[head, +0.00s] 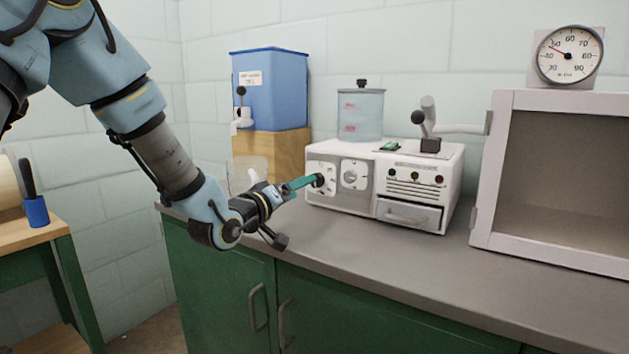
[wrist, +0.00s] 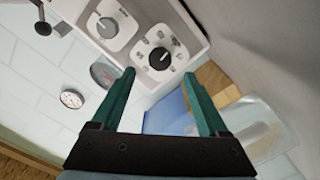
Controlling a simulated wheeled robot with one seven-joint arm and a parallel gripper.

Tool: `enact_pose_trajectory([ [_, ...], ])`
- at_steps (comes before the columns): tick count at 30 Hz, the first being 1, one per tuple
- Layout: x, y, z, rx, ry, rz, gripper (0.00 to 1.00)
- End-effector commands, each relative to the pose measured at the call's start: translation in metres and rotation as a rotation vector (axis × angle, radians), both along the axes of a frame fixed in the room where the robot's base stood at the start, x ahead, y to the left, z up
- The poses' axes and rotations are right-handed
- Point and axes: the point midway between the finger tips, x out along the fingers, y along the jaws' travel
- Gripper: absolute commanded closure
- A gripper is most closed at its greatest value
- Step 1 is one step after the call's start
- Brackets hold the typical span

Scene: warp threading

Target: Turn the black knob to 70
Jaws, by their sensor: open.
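The black knob (head: 319,181) is on the left of the white machine's front panel (head: 341,199). In the wrist view the knob (wrist: 159,58) is round and black, with marks on the panel around it that are too small to read. My gripper (head: 304,182) points at the knob from the left front. In the wrist view its two green fingers (wrist: 160,74) are apart, with the knob just beyond and between their tips. Nothing is held. I cannot tell whether a fingertip touches the knob.
A white dial (wrist: 109,25) sits beside the knob. A drawer (head: 409,215) and a clear cylinder (head: 360,115) belong to the machine. A blue container (head: 272,90) stands on a wooden block (head: 285,152). A round gauge (head: 570,55) tops a white-framed cabinet (head: 551,99). The grey counter's front (head: 420,267) is clear.

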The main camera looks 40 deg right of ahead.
Motion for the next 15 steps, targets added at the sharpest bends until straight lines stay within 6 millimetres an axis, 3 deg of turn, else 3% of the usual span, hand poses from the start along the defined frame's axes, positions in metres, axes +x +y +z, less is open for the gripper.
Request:
enact_pose_trajectory([
  [7,0.011,-0.044,0.001,-0.001,0.001,-0.001,0.22],
  [15,0.017,-0.064,0.0,0.001,0.0,0.0,0.22],
])
